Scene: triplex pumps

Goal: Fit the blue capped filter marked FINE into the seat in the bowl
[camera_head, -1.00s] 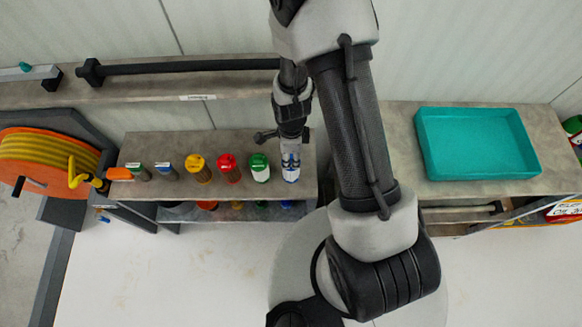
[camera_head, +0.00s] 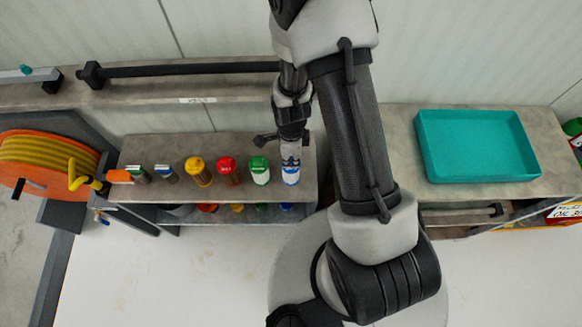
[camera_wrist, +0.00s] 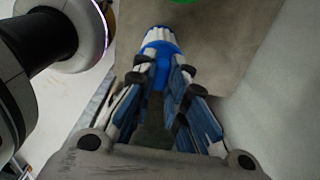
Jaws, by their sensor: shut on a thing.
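My gripper (camera_head: 290,152) points down at the right end of the shelf and is shut on the blue capped filter (camera_head: 291,178), which is white with blue and looks upright. In the wrist view, the fingers (camera_wrist: 160,75) converge on the blue and white filter (camera_wrist: 160,38) and hide part of it. Its FINE marking cannot be read. I cannot make out the bowl or its seat in either view.
Green (camera_head: 260,170), red (camera_head: 229,170) and yellow (camera_head: 198,171) capped filters stand in a row left of my gripper, the green one close by. A teal tray (camera_head: 428,170) sits on the right bench. An orange reel (camera_head: 40,160) stands at far left.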

